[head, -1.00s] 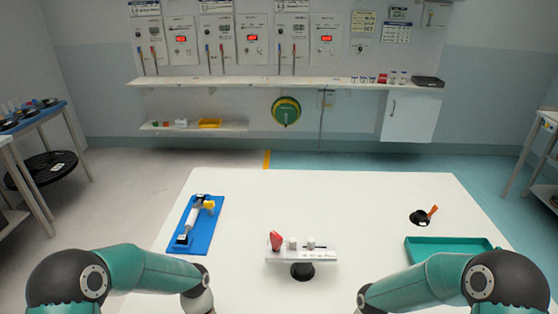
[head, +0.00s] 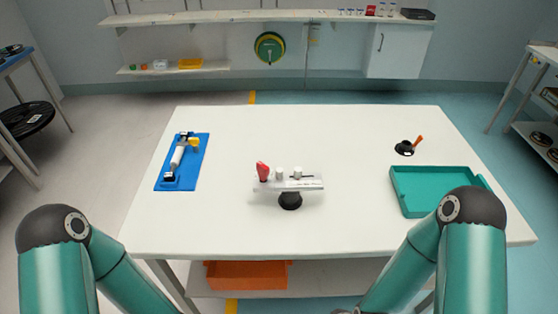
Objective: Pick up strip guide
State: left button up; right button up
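A pale bar-shaped fixture (head: 305,184) stands near the middle of the white table (head: 250,132) in the head view. It carries a red part (head: 262,172) at its left end and two small white cylinders, and rests on a black round base (head: 290,201). It looks like the strip guide, but its label is too small to read. My two arms reach in from the bottom left and bottom right. Both grippers are outside the picture, below the table's front edge, and nothing held is visible.
A blue board (head: 193,174) with a white roller and yellow part lies at the table's left. A teal tray (head: 405,205) is at the right, with a black round piece with an orange handle (head: 404,148) behind it. An orange bin (head: 245,276) is on the lower shelf. Much tabletop is clear.

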aim_at(291, 199)
jog(key=z, duration=1.45)
jog(key=i, duration=0.1)
jog(key=u, duration=2.85)
jog(key=k, duration=1.2)
jog(key=z, duration=0.35)
jog(key=i, duration=1)
jog(key=z, duration=0.1)
